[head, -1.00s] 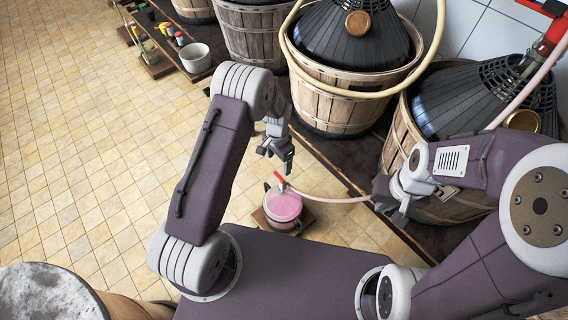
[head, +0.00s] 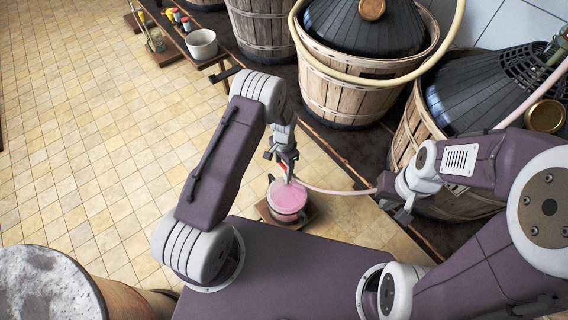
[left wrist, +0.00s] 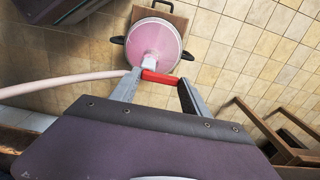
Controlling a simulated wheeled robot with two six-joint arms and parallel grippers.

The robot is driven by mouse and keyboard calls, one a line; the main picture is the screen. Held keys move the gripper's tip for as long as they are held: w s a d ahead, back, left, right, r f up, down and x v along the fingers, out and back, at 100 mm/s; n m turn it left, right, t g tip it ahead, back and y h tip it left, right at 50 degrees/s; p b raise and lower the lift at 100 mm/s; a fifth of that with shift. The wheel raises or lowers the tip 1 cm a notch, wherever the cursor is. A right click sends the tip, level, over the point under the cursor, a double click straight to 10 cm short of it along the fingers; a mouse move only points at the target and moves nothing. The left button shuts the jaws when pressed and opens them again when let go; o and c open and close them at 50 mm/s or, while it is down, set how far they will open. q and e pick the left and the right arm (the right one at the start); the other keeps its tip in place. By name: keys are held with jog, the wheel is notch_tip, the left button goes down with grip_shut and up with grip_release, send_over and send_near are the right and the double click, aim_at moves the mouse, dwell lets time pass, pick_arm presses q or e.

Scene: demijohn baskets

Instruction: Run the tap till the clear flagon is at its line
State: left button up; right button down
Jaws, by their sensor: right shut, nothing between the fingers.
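The clear flagon (head: 288,207) holds pink liquid and has dark side handles. It stands on a small brown board on the floor, and shows from above in the left wrist view (left wrist: 153,46). Its fill line cannot be made out. The tap's red lever (left wrist: 160,78) lies above the flagon's near rim, at the end of a pink hose (head: 335,191). My left gripper (head: 286,177) is down at the tap; its fingers are spread, one at each end of the lever. Whether they touch it is unclear. My right gripper (head: 404,210) is shut and empty by the bench edge.
Basketed demijohns (head: 365,70) stand on a dark low bench behind and to the right. A white pot (head: 201,44) is on the bench at the back left. A barrel (head: 50,285) is at the lower left. The tiled floor at left is clear.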

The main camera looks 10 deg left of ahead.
pick_arm(q)
jog(key=c, duration=0.6)
jog(key=shift+s+a+r+n+p, duration=0.1)
jog(key=shift+r+n+p, duration=0.05)
jog(key=shift+n+p, duration=0.3)
jog(key=shift+s+a+r+n+p, duration=0.1)
jog(key=shift+n+p, duration=0.15)
jog(key=shift+n, duration=0.3)
jog(key=n, duration=0.3)
jog(key=shift+s+f+p, duration=0.2)
jog(key=shift+f+p, duration=0.05)
jog(key=shift+p, duration=0.1)
jog(key=o, duration=1.4)
notch_tip(320, 180, up, 9)
jog(key=p, duration=0.2)
jog(key=shift+p, duration=0.3)
